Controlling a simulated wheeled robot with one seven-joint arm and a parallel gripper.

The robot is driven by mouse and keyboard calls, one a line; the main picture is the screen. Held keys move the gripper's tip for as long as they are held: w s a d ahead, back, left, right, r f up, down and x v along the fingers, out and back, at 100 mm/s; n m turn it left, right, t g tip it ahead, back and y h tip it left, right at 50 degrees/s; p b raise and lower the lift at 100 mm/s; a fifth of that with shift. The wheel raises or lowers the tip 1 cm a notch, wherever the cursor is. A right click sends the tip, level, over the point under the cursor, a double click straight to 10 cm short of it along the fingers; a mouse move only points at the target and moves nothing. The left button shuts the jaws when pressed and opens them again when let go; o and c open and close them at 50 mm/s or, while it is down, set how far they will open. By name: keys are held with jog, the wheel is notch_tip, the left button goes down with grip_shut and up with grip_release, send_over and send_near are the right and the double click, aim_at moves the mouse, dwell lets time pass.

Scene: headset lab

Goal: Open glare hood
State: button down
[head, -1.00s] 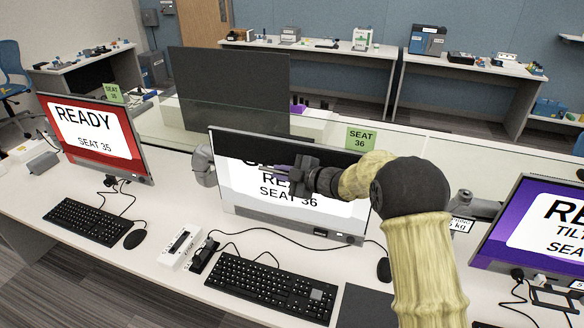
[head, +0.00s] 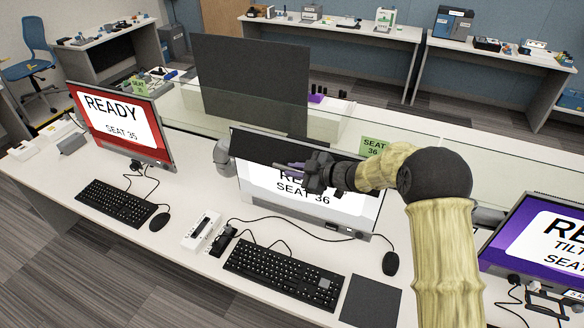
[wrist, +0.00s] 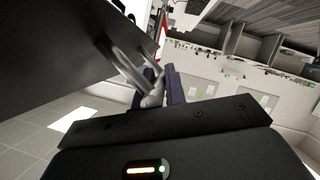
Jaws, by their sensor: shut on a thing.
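The Seat 36 monitor (head: 265,185) stands in the middle of the desk, with a white and grey screen. A dark hood panel (head: 262,148) covers the top strip of its screen and hides the upper line of text. In the wrist view the dark panel (wrist: 50,50) fills the upper left, with a pale bar handle (wrist: 124,66) on it. My gripper (head: 290,166) is in front of the screen's upper part. In the wrist view its purple fingers (wrist: 155,92) are shut on the handle's lower end. The exact contact is partly hidden.
The Seat 35 monitor (head: 112,122) stands left and a purple-screened monitor (head: 540,235) right. A keyboard (head: 282,270), a mouse (head: 390,263) and a white box (head: 201,231) lie in front. A low glass divider and a large dark screen (head: 250,80) stand behind.

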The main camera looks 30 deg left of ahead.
jog(key=shift+r, duration=0.35)
jog(key=c, duration=1.5)
grip_release()
jog(key=shift+o, duration=0.2)
jog(key=shift+d, duration=0.15)
jog(key=shift+d, duration=0.25)
jog(key=w+b+v, duration=0.1)
jog(key=b+v, duration=0.4)
jog(key=v, duration=1.1)
jog(key=shift+s+d+r, duration=0.25)
jog(key=shift+s, duration=0.25)
